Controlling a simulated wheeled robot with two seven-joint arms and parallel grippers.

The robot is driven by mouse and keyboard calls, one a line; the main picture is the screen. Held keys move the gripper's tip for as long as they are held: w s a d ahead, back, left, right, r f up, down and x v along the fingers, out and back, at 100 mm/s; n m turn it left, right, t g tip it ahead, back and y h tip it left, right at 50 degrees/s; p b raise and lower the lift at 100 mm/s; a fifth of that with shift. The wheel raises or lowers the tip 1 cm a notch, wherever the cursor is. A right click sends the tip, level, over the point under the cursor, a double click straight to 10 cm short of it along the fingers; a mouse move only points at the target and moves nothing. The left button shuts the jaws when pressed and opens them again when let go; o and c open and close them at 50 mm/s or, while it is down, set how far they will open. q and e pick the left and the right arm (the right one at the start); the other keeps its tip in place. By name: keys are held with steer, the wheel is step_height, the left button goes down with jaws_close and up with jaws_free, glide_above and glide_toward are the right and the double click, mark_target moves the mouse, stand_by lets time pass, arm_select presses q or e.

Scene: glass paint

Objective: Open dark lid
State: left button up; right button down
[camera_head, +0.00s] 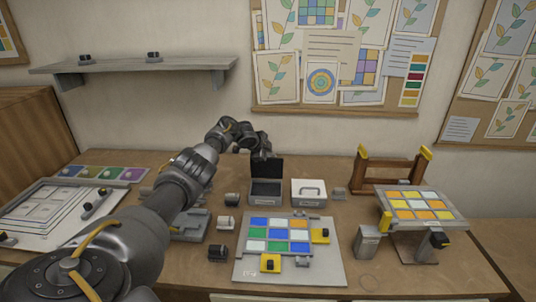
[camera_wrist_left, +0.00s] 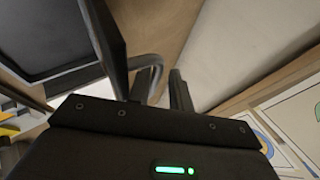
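The dark lid (camera_head: 267,167) stands raised, roughly upright, at the back of a small grey box (camera_head: 266,199) near the table's middle. The box's dark inside shows. In the left wrist view the lid (camera_wrist_left: 104,35) is nearly edge-on, with a grey bent handle (camera_wrist_left: 156,72) on its outer side. My left gripper (camera_head: 263,150) is just above and behind the lid. In the left wrist view its fingers (camera_wrist_left: 158,92) are apart, with the handle between them and a gap beside the right finger. Whether the other finger touches the handle is unclear. My right gripper is out of view.
A box with a white lid and handle (camera_head: 309,191) stands just right. In front lies a board of coloured glass tiles (camera_head: 275,270) with yellow and dark clamps. A wooden frame (camera_head: 390,172) and a tilted tile panel (camera_head: 462,222) stand right. Small dark-topped blocks stand left.

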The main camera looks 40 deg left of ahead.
arm_select(q)
steer(key=shift+s, duration=0.1)
steer(key=shift+s+a+r, duration=0.15)
steer(key=shift+s+r, duration=0.15)
steer(key=shift+r, duration=0.15)
steer(key=b+v, duration=0.1)
steer(key=v, duration=0.8)
steer(key=shift+s+d+r, duration=0.15)
steer(key=shift+d, duration=0.05)
steer(key=shift+s, duration=0.1)
